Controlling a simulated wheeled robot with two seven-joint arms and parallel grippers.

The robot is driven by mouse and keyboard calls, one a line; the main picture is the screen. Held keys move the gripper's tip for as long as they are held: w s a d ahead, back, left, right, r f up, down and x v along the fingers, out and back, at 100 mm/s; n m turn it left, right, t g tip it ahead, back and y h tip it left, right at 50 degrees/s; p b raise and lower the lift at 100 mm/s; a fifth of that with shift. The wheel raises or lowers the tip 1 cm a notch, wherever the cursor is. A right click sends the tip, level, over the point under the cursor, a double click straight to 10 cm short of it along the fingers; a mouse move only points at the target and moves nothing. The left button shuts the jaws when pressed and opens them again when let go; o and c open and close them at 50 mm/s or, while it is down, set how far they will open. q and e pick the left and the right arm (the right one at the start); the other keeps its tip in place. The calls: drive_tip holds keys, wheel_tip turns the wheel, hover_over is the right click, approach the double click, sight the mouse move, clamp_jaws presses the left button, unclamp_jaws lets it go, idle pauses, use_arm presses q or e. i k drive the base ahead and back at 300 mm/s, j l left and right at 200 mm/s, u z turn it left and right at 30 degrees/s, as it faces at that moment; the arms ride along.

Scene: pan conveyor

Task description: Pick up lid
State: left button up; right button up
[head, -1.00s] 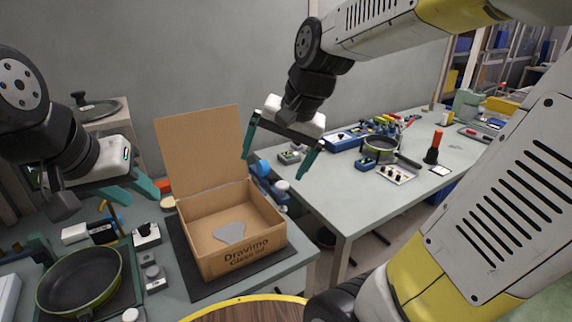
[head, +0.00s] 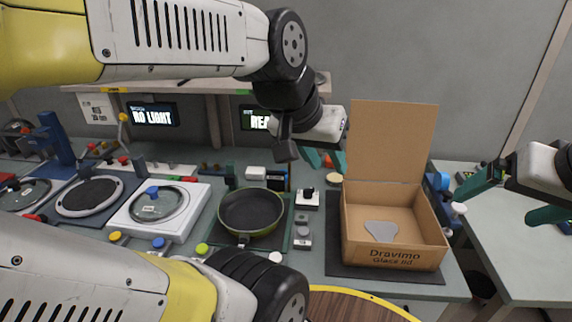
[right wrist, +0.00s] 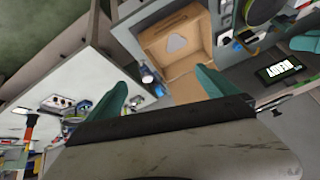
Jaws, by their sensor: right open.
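A round glass lid (head: 152,204) with a blue knob lies on a white square unit at the left of the table in the head view. Another ringed disc (head: 90,196) with a dark face sits further left; I cannot tell if it is a lid. My left gripper (head: 325,160) hangs above the back of the table, left of the cardboard box, with its teal fingers apart and nothing seen in them. My right gripper (head: 514,200) is at the right edge, right of the box, open and empty. Its spread fingers also show in the right wrist view (right wrist: 160,98).
A black pan (head: 250,214) sits between lid and box. A shelf with screens runs behind. A second table (head: 515,258) is at the right.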

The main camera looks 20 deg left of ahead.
sight(155, 203)
drive_tip(key=k+l+u, duration=0.1)
drive_tip(key=u, duration=2)
drive_tip(key=i+j+z, duration=0.1)
drive_tip(key=j, duration=0.25)
drive_tip(key=i+j+z, duration=0.1)
drive_tip(key=i+j, duration=0.35)
drive_tip(key=j, duration=0.3)
drive_tip(key=i+j+z, duration=0.15)
drive_tip(key=j, duration=0.25)
drive_tip(key=i, duration=0.05)
